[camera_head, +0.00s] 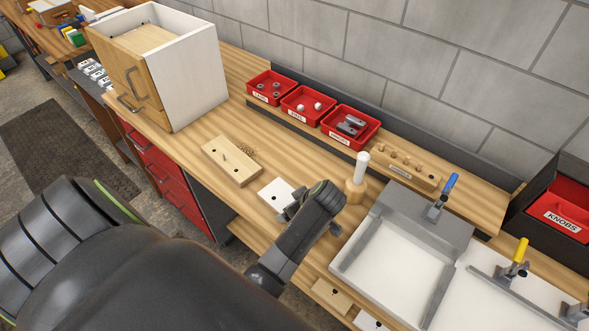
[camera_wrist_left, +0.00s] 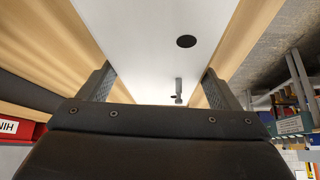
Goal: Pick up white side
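A white board (camera_head: 275,192) with a dark hole shows in the head view, left of my left gripper (camera_head: 311,218), which covers its right part. It appears to lie flat on the workbench. In the left wrist view the white board (camera_wrist_left: 157,35) runs between the two fingers of my left gripper (camera_wrist_left: 160,85), one finger at each long edge. A dark hole and a small metal pin (camera_wrist_left: 179,91) show on it. The fingers stand apart; whether they press on the edges I cannot tell. My right gripper is in no view.
A white and wood cabinet (camera_head: 195,70) stands behind. Red bins (camera_head: 350,142) line the back. A white-topped wooden peg (camera_head: 357,185) and a grey fixture (camera_head: 375,270) with clamps stand close right of my gripper.

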